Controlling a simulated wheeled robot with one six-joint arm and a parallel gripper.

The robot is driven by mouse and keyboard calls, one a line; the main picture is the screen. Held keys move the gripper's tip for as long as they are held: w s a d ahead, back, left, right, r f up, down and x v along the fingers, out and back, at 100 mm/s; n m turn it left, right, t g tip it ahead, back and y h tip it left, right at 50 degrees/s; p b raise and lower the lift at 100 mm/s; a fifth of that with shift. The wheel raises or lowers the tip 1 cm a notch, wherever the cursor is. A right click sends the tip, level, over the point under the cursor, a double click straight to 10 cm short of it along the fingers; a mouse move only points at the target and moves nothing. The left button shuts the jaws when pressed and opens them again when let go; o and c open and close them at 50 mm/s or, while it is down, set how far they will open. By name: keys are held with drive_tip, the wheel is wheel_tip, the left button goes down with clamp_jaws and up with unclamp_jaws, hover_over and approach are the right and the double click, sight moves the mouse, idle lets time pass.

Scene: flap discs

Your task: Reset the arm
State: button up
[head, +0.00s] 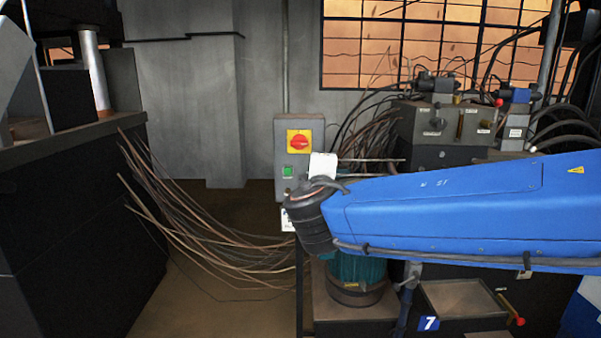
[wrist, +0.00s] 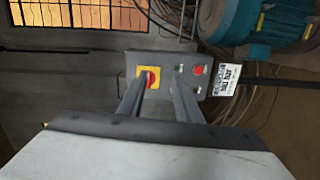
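My blue arm (head: 450,205) reaches in from the right in the head view, and its dark wrist joint (head: 312,222) is near the middle. In the wrist view my gripper (wrist: 158,82) shows two grey fingers standing apart with an empty gap between them. They point towards a grey control box (wrist: 165,68) with a red and yellow rotary switch. In the head view this control box (head: 283,128) is on the back wall, just above and left of my wrist. Whether the fingers touch it I cannot tell.
Bundled cables (head: 190,215) hang between the dark machine (head: 70,200) at left and the area behind my wrist. A hydraulic unit (head: 440,125) stands behind my arm, with a teal motor (head: 357,268) below it.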

drive_tip(key=s+d+f+m+g+h, duration=0.1)
drive_tip(key=s+d+f+m+g, duration=0.25)
drive_tip(key=d, duration=0.45)
drive_tip(key=s+d+f+m+g+h, duration=0.2)
drive_tip(key=s+d+f, duration=0.25)
drive_tip(key=d, duration=0.35)
drive_tip(key=s+d+f+m+g+h, duration=0.1)
drive_tip(key=s+d+f+m+g, duration=0.2)
drive_tip(key=d+f, duration=0.35)
drive_tip(key=s+f+m+g+y, duration=0.2)
drive_tip(key=s+f+m, duration=0.2)
drive_tip(key=s, duration=0.5)
drive_tip(key=s+d+f+m+g+y, duration=0.1)
drive_tip(key=s+f+m+g+y, duration=0.1)
drive_tip(key=s+f, duration=0.4)
drive_tip(key=shift+s+f+m+y, duration=0.25)
drive_tip(key=shift+s+m+y, duration=0.55)
drive_tip(key=shift+s, duration=0.65)
drive_tip(key=shift+d, duration=0.1)
